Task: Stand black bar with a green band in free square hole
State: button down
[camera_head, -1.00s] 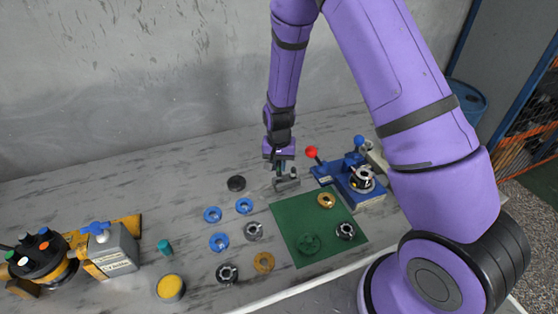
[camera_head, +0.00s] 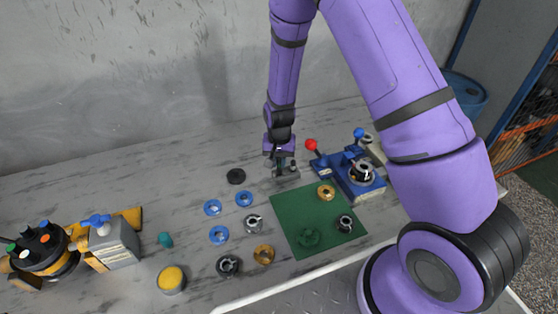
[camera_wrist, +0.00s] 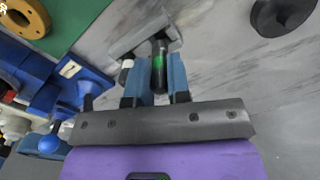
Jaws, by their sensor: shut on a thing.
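The black bar with a green band (camera_wrist: 158,66) is between the blue fingers of my gripper (camera_wrist: 157,82) in the wrist view. My gripper is shut on it. The far end of the bar is over or at the grey metal block (camera_wrist: 128,35); I cannot tell whether it is inside a hole. The block also shows in the head view (camera_head: 287,175), right under my gripper (camera_head: 284,163). The square holes are not clear in either view. A small dark piece with a white end (camera_wrist: 126,70) shows beside the left finger.
The blue fixture (camera_head: 355,178) with red and blue knobs stands close on the right. A green mat (camera_head: 290,212) with several rings lies in front. A black disc (camera_head: 236,176) and blue rings (camera_head: 244,199) lie to the left. The table behind the block is clear.

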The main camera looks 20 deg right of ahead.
jog(key=shift+f, duration=1.3)
dwell(1.7)
jog(key=c, duration=0.6)
grip_release()
jog(key=shift+r, duration=3.5)
